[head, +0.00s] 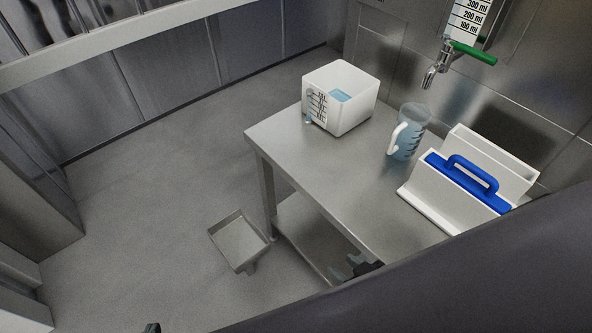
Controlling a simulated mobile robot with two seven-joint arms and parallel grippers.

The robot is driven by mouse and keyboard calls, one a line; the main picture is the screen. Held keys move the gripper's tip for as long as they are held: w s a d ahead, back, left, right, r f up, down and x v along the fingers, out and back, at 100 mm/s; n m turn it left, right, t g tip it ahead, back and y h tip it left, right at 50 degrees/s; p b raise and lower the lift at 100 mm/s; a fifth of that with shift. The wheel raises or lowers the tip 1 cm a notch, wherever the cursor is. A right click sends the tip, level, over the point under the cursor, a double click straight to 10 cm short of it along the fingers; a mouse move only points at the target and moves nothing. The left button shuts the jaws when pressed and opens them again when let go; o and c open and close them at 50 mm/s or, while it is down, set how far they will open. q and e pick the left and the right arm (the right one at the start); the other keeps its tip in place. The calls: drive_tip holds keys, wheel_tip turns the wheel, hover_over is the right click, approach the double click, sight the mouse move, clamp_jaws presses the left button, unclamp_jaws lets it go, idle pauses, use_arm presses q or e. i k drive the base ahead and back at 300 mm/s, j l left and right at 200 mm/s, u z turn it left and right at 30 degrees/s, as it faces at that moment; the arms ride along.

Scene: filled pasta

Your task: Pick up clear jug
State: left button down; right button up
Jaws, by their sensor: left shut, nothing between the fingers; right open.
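The clear jug (411,138) stands upright on the steel table (290,145), near its back edge. It is see-through and bluish, with dark marks on its side and a white handle facing left. My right gripper (348,267) is low beside the table's front side, below the tabletop, with its grey fingers apart and empty. It is well below and in front of the jug. My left gripper (152,328) shows only as a small dark tip at the bottom edge, far from the jug; most of it is hidden.
A white square container (352,118) with blue contents stands left of the jug. A white holder (448,200) with a blue-handled piece (468,182) stands right of it. A tap (435,72) hangs above. A grey tray (238,243) is left of the table, above open floor.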

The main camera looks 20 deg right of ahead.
sight(403, 137)
drive_tip(key=k+z, duration=0.2)
drive_tip(key=z, duration=1.15)
drive_tip(key=j, duration=0.4)
drive_tip(key=i+j, duration=0.15)
drive_tip(key=j, duration=0.25)
drive_tip(key=j+z, duration=0.2)
drive_tip(key=z, duration=0.15)
drive_tip(key=j+z, duration=0.2)
drive_tip(key=z, duration=0.2)
